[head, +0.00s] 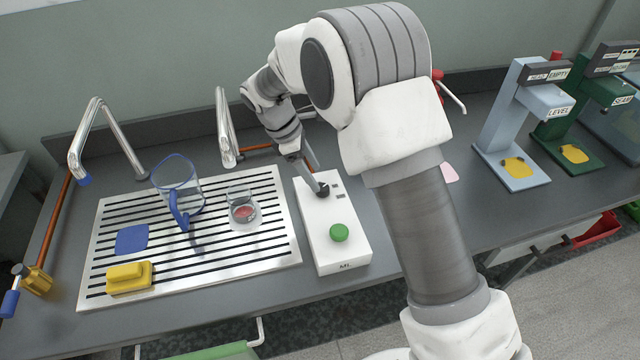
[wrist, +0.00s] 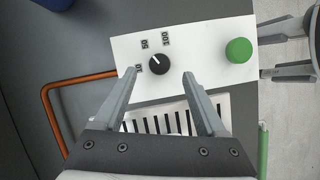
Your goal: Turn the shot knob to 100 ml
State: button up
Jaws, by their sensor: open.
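The shot knob (wrist: 160,64) is a small black dial on a white control box (wrist: 205,50). Its white mark points up and left, roughly toward the "50" label (wrist: 145,44). The "100" label (wrist: 166,39) is above the knob and the "10" label (wrist: 139,69) is to its left. My gripper (wrist: 158,71) is open, with one fingertip on each side of the knob, apart from it in the picture. In the head view my gripper (head: 314,175) is over the far part of the box, beside the knob (head: 323,190).
A green button (head: 339,233) is on the near part of the box. Left of it, a slotted drain tray (head: 270,253) holds a blue-rimmed jug (head: 178,190), a small glass (head: 242,208) and a yellow block (head: 129,277). Metal spouts (head: 225,130) stand behind.

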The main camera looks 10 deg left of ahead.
aim_at(322, 187)
jog(key=shift+x, duration=2.35)
grip_shut()
